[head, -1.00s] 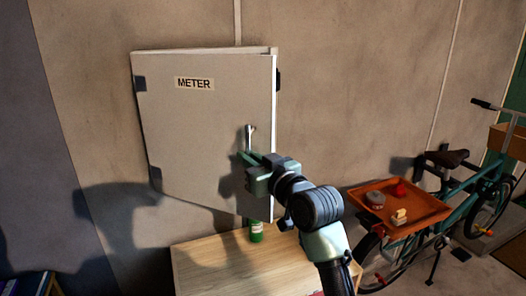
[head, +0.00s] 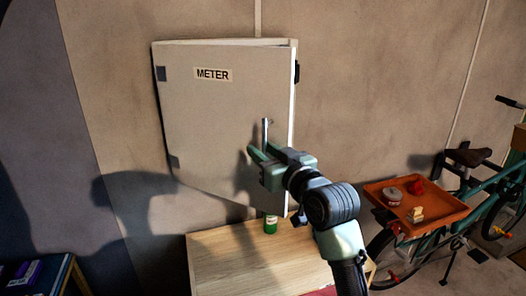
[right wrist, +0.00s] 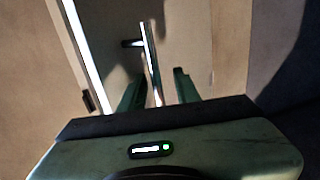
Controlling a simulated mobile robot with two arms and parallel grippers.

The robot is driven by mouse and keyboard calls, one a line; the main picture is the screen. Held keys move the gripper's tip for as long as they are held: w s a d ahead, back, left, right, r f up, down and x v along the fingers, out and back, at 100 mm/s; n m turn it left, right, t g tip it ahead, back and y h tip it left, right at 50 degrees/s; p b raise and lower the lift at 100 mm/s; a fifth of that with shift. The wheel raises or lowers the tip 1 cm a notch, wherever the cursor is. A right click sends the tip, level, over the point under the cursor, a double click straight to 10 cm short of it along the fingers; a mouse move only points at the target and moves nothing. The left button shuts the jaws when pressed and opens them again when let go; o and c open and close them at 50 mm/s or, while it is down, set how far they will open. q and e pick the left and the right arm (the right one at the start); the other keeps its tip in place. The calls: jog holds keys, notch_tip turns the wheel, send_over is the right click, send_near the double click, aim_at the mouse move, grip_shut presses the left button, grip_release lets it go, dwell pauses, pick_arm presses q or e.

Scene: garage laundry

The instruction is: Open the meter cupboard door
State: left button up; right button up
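The meter cupboard (head: 296,70) is a pale box on the wall. Its door (head: 215,130) carries a "METER" label, with hinges on the left. The door's right edge stands slightly out from the box, so it looks a little ajar. The upright metal handle (head: 266,132) is near the door's right edge. My right gripper (head: 262,152) is at the handle's lower part. In the right wrist view its fingers (right wrist: 158,82) are apart, with the handle (right wrist: 150,58) between them; contact is not clear. My left gripper is not in view.
A wooden table (head: 235,258) stands below the cupboard with a green can (head: 270,224) on it. A bicycle (head: 478,190) and an orange tray (head: 435,222) holding small items are at the right. Books (head: 35,275) are at the lower left.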

jog(key=b+v, duration=0.2)
jog(key=v, duration=0.5)
jog(key=shift+s+b, duration=0.25)
jog(key=shift+b, duration=0.15)
jog(key=shift+d, duration=0.1)
jog(key=shift+c, duration=0.3)
